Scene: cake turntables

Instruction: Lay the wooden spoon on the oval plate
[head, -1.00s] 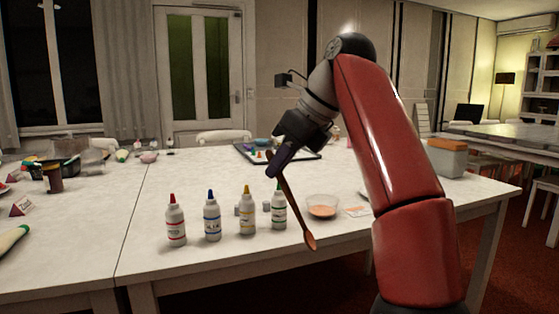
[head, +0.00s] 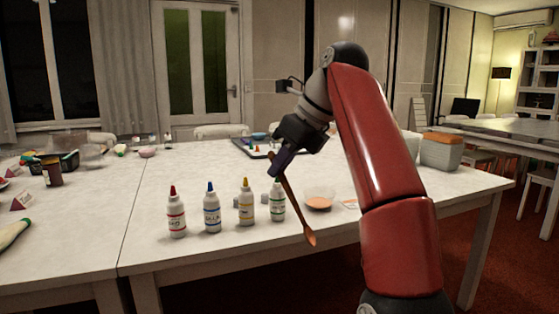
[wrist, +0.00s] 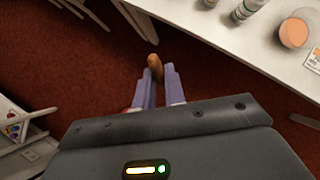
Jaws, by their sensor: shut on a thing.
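The wooden spoon (head: 296,214) hangs from my gripper (head: 279,166), tilted, with its bowl end low at the table's front edge. In the wrist view my gripper (wrist: 158,72) is shut on the spoon, and a short brown part of the spoon (wrist: 153,62) shows beyond the fingertips, over the red floor. In the head view the spoon passes in front of the table, just beside the green-labelled bottle. I cannot make out an oval plate in either view; my arm covers part of the table on the right.
Several squeeze bottles (head: 212,211) stand near the front edge of the white table (head: 190,262). A dark tray (head: 245,149) lies farther back.

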